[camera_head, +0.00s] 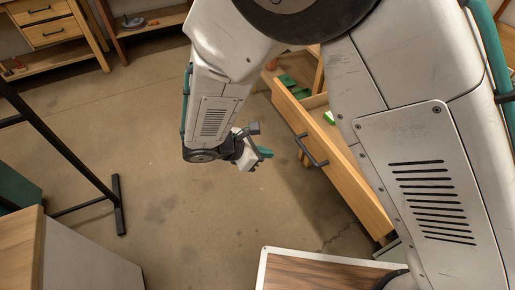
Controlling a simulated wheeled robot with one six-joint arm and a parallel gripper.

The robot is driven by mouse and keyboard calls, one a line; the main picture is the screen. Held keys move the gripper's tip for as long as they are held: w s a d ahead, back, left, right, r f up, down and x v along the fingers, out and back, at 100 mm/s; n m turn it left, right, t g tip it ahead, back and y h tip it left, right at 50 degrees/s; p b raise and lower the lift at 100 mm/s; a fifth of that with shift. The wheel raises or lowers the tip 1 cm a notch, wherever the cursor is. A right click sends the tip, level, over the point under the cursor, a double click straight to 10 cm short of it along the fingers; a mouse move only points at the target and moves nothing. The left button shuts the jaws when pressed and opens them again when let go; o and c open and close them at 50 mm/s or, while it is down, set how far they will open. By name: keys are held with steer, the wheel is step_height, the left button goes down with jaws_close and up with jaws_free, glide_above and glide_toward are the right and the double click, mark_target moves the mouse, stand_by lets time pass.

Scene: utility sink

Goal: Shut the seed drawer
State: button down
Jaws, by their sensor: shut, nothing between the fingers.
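A wooden drawer (345,178) with a dark bar handle (311,151) stands pulled out on the right, with green items (293,86) showing inside it. My arm covers part of the drawer and most of the cabinet behind it. I cannot tell for sure from a label that it is the seed drawer. My gripper (265,153) is shut and empty. It hangs in front of the drawer, to the left of the handle in the picture, apparently apart from it.
A white-edged, wood-topped surface (325,252) lies at the bottom. A wooden cabinet (30,240) and a black metal stand (119,205) are at left. Another drawer unit (52,33) stands at the back left. The concrete floor between is clear.

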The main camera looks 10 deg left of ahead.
steer(key=w+d+f, duration=0.3)
steer(key=w+d, duration=0.2)
steer(key=d, duration=0.2)
steer(key=shift+d+f, duration=0.25)
steer(key=shift+d, duration=0.1)
steer(key=shift+w, duration=0.1)
